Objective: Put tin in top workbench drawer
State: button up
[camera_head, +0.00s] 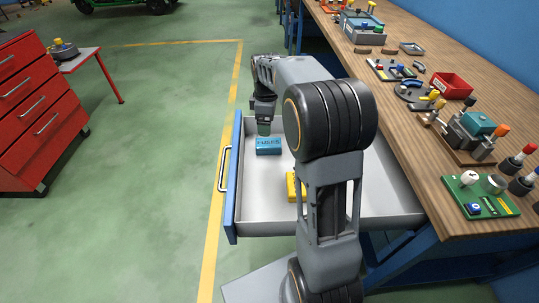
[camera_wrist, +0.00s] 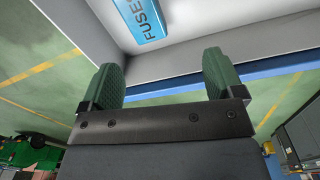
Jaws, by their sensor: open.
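The workbench drawer (camera_head: 262,207) is pulled open, with a blue front and a light grey inside. A blue tin (camera_head: 268,147) marked "FUSES" lies on the drawer floor near its far end. It also shows at the top of the wrist view (camera_wrist: 141,17), past the fingers. My gripper (camera_head: 264,128) is just above the tin in the head view. Its two green-padded fingers (camera_wrist: 163,72) are apart with nothing between them. A yellow object (camera_head: 292,187) lies in the drawer, partly hidden by my arm.
The wooden workbench top (camera_head: 400,110) on the right is crowded with parts, including a red bin (camera_head: 451,86) and a green board (camera_head: 480,195). A red drawer cabinet (camera_head: 38,115) and small table (camera_head: 78,60) stand at left. The green floor between is clear.

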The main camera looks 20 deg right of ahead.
jog(key=s+a+m+t, duration=0.1)
jog(key=s+a+m, duration=0.1)
jog(key=s+m, duration=0.2)
jog(key=s+a+m, duration=0.3)
jog(key=s, duration=0.7)
jog(key=s+a+f+m+t, duration=0.1)
jog(key=s+a+m, duration=0.2)
jog(key=s, duration=0.3)
jog(key=shift+s+a+m+t, duration=0.2)
jog(key=shift+s+m+t, duration=0.15)
jog(key=shift+m, duration=0.45)
